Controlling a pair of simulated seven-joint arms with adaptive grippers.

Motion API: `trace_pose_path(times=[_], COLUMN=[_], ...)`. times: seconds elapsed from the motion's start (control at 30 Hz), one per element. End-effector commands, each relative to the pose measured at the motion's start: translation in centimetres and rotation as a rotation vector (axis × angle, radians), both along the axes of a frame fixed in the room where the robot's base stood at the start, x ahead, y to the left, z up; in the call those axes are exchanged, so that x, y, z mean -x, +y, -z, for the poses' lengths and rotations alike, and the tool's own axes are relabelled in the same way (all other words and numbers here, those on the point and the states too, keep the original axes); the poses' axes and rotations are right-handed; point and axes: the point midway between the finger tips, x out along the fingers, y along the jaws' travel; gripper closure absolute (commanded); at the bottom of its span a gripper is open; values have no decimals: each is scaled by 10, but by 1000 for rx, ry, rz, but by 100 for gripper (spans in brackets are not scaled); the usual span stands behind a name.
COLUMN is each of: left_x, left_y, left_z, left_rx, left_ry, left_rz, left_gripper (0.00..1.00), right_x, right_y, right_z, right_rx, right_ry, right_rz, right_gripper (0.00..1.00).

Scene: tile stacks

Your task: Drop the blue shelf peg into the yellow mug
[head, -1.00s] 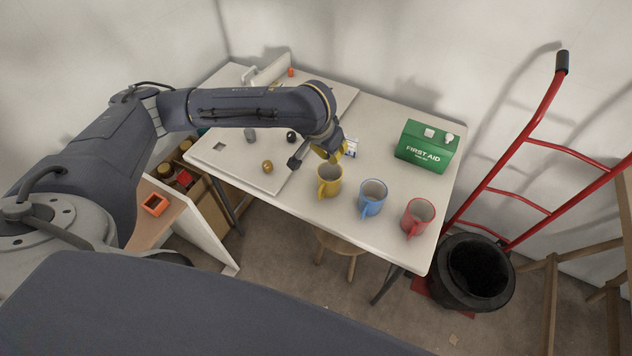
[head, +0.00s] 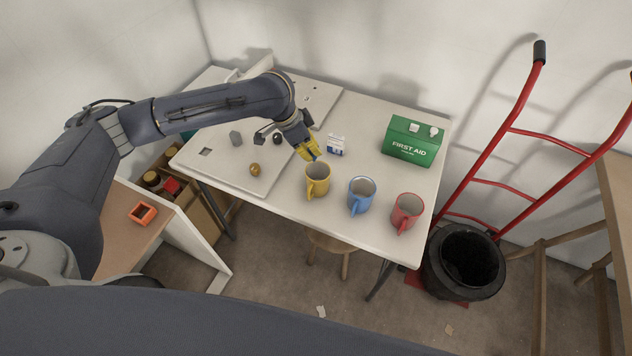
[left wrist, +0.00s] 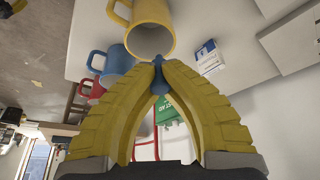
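The yellow mug (head: 317,184) stands upright on the white table, left of the other mugs; its open mouth also shows in the left wrist view (left wrist: 150,38). My left gripper (head: 313,154) is just behind and above the mug's rim in the head view. In the left wrist view its yellow fingers (left wrist: 159,72) are shut on the blue shelf peg (left wrist: 160,82), which sits between the fingertips close to the mug's mouth. I cannot tell whether the peg is over the opening. The peg is not discernible in the head view. My right gripper is not in view.
A blue mug (head: 361,194) and a red mug (head: 406,213) stand to the right. A small white-and-blue box (head: 336,144) and a green first-aid box (head: 411,141) stand behind. A board with a brass knob (head: 255,170) and a grey piece (head: 236,139) lies left.

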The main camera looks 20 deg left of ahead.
Motion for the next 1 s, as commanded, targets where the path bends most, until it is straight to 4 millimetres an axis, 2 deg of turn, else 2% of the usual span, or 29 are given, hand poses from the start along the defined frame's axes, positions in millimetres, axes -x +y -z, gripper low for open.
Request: trace_pose_path(times=[0.6,1.0], left_x=[0,0], left_y=[0,0], left_z=[50,59], left_rx=[0,1], left_ry=[2,1], left_rz=[7,7], left_gripper=[100,100], right_x=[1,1], right_y=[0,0], right_z=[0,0], right_rx=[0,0], right_ry=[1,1], right_rz=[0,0], right_gripper=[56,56])
